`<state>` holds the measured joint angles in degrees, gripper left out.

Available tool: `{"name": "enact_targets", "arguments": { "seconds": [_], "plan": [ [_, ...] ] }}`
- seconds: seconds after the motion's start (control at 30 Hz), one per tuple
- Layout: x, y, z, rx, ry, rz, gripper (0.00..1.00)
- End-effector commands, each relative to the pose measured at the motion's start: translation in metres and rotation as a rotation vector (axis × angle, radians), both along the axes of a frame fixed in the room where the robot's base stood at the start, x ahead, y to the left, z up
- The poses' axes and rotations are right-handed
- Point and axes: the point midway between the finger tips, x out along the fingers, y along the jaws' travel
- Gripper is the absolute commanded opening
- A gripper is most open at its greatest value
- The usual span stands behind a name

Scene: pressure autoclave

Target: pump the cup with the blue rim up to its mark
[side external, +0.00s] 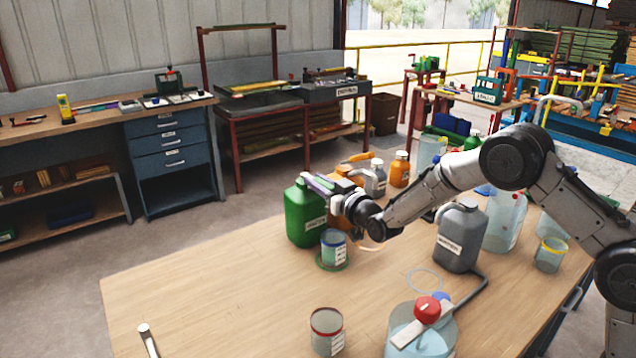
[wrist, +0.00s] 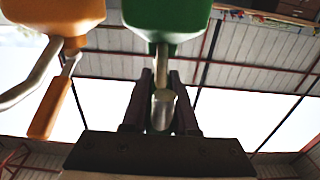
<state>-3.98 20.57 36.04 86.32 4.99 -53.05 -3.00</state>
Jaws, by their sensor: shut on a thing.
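The cup with the blue rim (side external: 334,247) stands upright on a green ring on the table, in front of the green jug (side external: 304,215). It has a white label; its mark and fill level are too small to make out. My gripper (side external: 316,186) is at the top of the green jug, above the cup. In the wrist view, which is upside down, my gripper (wrist: 160,92) is shut on a pale pump head at the end of the stem from the green jug (wrist: 168,14). The cup is not in the wrist view.
An orange jug (wrist: 55,12) with its own pump stands beside the green one. A grey jug (side external: 461,238), a red-rimmed cup (side external: 327,332), a yellow-rimmed cup (side external: 551,254) and a clear container with a red knob (side external: 427,309) share the table. The table's left part is clear.

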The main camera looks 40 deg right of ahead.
Motion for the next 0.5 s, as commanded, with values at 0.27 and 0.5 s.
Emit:
{"name": "enact_targets", "arguments": {
  "seconds": [0.27, 0.5],
  "plan": [
    [0.002, 0.0, 0.007, 0.0, 0.085, 0.0, 0.0],
    [0.005, 0.0, 0.014, -0.001, 0.227, -0.002, 0.0]
  ]
}}
